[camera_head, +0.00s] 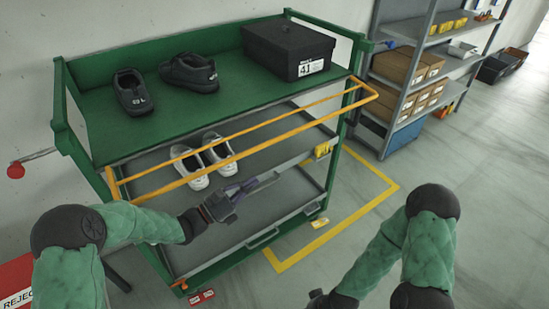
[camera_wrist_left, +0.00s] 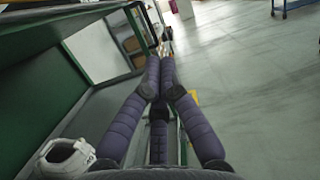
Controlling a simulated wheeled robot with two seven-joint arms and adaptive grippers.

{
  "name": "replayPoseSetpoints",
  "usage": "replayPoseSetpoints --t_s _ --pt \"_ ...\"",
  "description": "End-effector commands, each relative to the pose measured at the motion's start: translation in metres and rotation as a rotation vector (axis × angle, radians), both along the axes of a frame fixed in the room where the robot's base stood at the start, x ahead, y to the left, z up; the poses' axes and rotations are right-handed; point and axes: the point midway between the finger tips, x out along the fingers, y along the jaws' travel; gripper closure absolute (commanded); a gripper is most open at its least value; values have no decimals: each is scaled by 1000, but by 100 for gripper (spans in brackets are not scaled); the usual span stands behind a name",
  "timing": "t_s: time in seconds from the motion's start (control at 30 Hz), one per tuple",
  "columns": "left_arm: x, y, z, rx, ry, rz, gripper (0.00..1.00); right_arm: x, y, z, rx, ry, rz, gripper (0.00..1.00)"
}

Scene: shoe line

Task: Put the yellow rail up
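The yellow rail (camera_head: 250,150) is a long two-bar frame across the front of the green cart (camera_head: 105,125). It lies below the top shelf's front edge and juts outward. Its ends sit at the cart's left and right posts. My left gripper (camera_head: 272,178) is in front of the cart, below the rail and over the lower shelf, apart from the rail as far as I can tell. In the left wrist view its fingers (camera_wrist_left: 159,65) come together at the tips, with nothing visible between them. My right gripper is at the bottom edge, its fingers not clearly visible.
Dark shoes (camera_head: 190,73) and a black shoe box (camera_head: 288,48) stand on the top shelf. White shoes (camera_head: 218,150) stand on the lower shelf. A grey rack (camera_head: 402,95) with cartons is behind right. The floor (camera_head: 450,165) at right is open.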

Motion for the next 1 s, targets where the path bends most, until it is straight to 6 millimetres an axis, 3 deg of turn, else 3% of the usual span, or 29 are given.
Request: replayPoseSetpoints --t_s 0.23,0.7,1.0 --pt "12 -9 9 -23 -14 13 100 0 0 -7 0 -1 0 61" --pt "61 -76 28 -22 -13 11 100 0 0 -37 0 0 0 61" --pt "64 -72 64 -21 -13 14 100 0 0 -47 0 0 0 61"
